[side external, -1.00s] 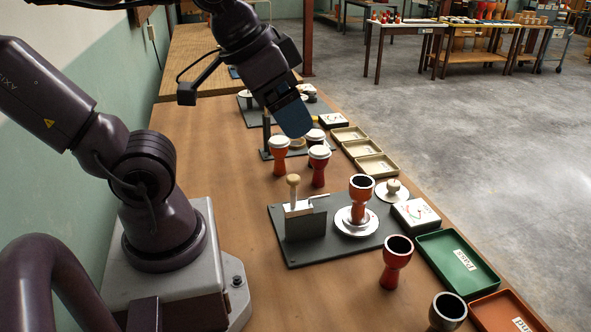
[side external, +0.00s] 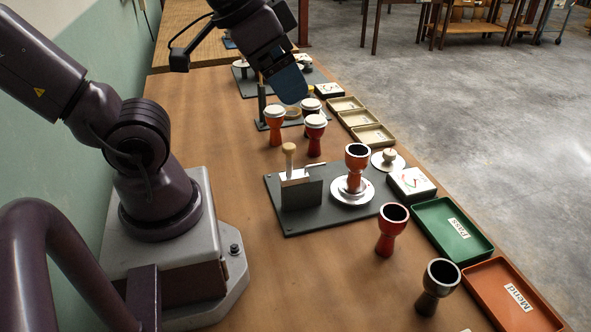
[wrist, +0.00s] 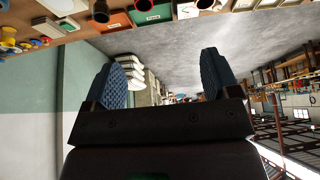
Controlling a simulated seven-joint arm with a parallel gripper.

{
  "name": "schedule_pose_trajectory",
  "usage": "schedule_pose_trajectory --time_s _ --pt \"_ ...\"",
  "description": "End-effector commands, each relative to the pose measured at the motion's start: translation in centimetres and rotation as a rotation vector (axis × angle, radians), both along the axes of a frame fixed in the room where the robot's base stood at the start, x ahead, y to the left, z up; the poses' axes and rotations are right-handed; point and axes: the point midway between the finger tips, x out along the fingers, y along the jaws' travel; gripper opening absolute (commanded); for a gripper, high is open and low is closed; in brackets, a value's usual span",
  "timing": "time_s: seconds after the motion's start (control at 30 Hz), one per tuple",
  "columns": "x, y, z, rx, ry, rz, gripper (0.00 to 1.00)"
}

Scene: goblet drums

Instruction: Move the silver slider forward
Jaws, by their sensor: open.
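The silver slider (side external: 295,178) is a bright metal piece with a wooden knob (side external: 289,149) on top. It sits at the dark upright block on the left part of a grey base plate (side external: 305,228). On the same plate an orange-red goblet drum (side external: 356,166) stands upright on a round silver disc (side external: 351,196). My gripper (side external: 289,86) is high above the table, beyond the slider and apart from it, near the white-topped drums in the picture. In the wrist view its two blue fingers (wrist: 162,78) are spread with nothing between them. The slider cannot be made out clearly there.
Two white-topped drums (side external: 274,126) (side external: 314,135) stand behind the plate. A red drum (side external: 391,229) and a dark metallic drum (side external: 436,286) stand in front right, beside the green Pass tray (side external: 436,215) and orange Mend tray (side external: 486,283). The table left of the plate is clear.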

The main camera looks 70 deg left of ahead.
Motion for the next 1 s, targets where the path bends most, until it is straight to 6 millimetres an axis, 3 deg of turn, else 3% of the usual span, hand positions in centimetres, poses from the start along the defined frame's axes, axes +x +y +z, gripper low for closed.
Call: schedule_pose_trajectory --time_s 0.23,0.27,0.37,0.43,0.67,0.8,1.0 --pt "0.0 0.0 0.0 0.0 0.0 0.0 0.82" --pt "0.0 0.0 0.0 0.0 0.0 0.0 0.79" --pt "0.0 0.3 0.0 0.0 0.001 0.016 0.56" --pt "0.2 1.2 -0.7 -0.002 0.035 0.058 0.53" --pt "0.6 6.5 -6.0 -0.116 0.314 0.346 0.53" --pt "-0.5 9.2 -9.7 -0.297 0.528 0.57 0.53" --pt "-2.9 11.4 -14.2 -0.646 0.807 0.882 0.53"
